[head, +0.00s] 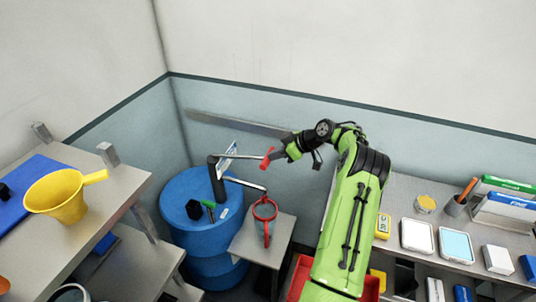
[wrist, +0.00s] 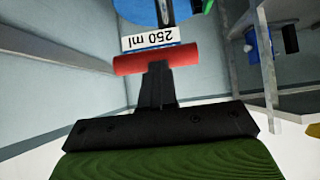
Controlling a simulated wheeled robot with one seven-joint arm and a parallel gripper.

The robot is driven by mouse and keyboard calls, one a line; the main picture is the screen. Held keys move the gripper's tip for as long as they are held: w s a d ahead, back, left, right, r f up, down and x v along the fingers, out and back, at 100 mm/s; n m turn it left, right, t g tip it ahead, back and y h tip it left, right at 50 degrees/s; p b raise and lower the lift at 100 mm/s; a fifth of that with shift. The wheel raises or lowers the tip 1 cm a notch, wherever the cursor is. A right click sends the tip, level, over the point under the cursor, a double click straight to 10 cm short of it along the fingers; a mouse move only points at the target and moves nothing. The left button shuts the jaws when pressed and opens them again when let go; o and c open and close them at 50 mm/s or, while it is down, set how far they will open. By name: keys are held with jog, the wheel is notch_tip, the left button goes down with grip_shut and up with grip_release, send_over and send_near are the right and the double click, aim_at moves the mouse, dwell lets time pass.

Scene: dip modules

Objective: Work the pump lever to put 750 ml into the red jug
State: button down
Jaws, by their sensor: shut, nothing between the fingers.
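A blue drum (head: 172,205) stands in the corner with a dark pump (head: 217,182) on its top. The pump lever (head: 240,156) points right, roughly level, and ends in a red grip (head: 266,158). The red grip also shows across the wrist view (wrist: 185,55), in front of a "250 ml" label (wrist: 152,40). My gripper (head: 281,152) is at the red grip, its shut fingers (wrist: 156,82) pointing at it with nothing held. I cannot tell whether they touch it. The red jug (head: 266,229) stands below the spout (head: 245,183); its contents cannot be made out.
The jug stands on a small grey stand (head: 247,243). A green-handled item (head: 209,205) lies on the drum top.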

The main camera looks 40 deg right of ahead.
notch_tip(320, 180, down, 8)
jog(key=t+y+b, duration=0.1)
jog(key=b, duration=0.5)
jog(key=shift+s+d+r+t, duration=0.15)
jog(key=shift+s+r+t, duration=0.05)
jog(key=shift+r+t, duration=0.1)
jog(key=shift+f, duration=0.15)
